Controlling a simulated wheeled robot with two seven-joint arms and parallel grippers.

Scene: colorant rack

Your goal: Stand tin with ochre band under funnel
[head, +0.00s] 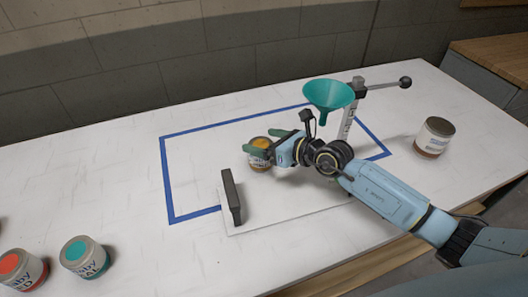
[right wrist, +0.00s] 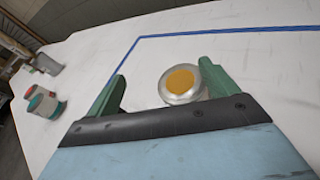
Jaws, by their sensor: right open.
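A tin with an ochre-yellow top (head: 259,143) stands upright on the white table, left of the funnel; it also shows in the right wrist view (right wrist: 182,82). My right gripper (head: 263,145) is open at this tin, its green fingers on either side. In the right wrist view the tin is between the fingers (right wrist: 163,73), nearer the right one, with a gap to the left one. The teal funnel (head: 329,95) is held on a grey stand (head: 347,123), above and right of the gripper. My arm hides the spot below the funnel. My left gripper is not in view.
A dark upright block (head: 231,197) stands on a white board (head: 275,220). Blue tape (head: 166,180) outlines an area around it. A tin with a brownish lower band (head: 435,137) stands right. Red-topped (head: 22,268) and teal-topped (head: 84,256) tins stand front left. The left middle table is clear.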

